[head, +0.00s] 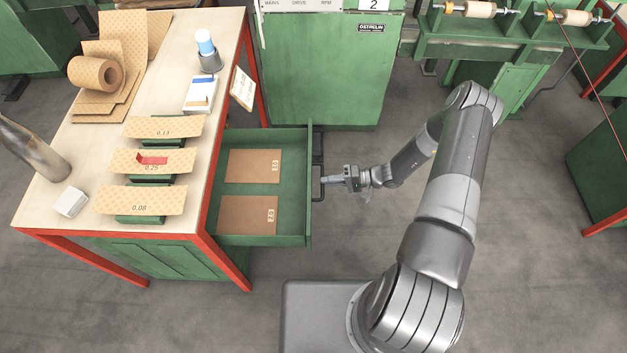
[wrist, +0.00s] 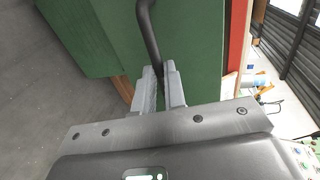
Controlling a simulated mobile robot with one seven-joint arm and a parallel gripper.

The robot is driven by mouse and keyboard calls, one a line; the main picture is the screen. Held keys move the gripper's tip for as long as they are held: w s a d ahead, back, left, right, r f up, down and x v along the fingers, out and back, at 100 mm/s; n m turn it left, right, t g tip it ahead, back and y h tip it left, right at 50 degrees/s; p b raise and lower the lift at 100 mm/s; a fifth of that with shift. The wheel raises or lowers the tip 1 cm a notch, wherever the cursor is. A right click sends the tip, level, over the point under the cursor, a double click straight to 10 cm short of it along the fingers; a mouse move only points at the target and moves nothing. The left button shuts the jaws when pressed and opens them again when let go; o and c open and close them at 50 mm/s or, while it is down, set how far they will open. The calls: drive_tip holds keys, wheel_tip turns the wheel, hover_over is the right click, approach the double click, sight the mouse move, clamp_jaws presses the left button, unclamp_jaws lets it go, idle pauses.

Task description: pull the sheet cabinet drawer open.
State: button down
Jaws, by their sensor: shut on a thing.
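The green sheet cabinet drawer (head: 260,241) stands open to the right from under the workbench in the head view. Two brown sheets with small labels, one at the back (head: 250,166) and one at the front (head: 245,214), lie flat in it. A dark bar handle (head: 317,170) is on the drawer's front. My gripper (head: 328,181) is at the handle, its fingers pointing left. In the wrist view my gripper (wrist: 163,82) is shut on the handle (wrist: 148,35), which passes between the fingers in front of the green drawer front (wrist: 190,35).
A green machine (head: 325,70) stands behind the drawer. Grey floor (head: 350,240) is clear around the gripper.

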drive_tip(key=shift+v, duration=0.95)
drive_tip(key=shift+f, duration=0.25)
drive_tip(key=c, duration=1.5)
unclamp_jaws()
drive_tip(key=v, duration=1)
drive_tip(key=shift+d+r, duration=0.1)
drive_tip(key=shift+d, duration=0.3)
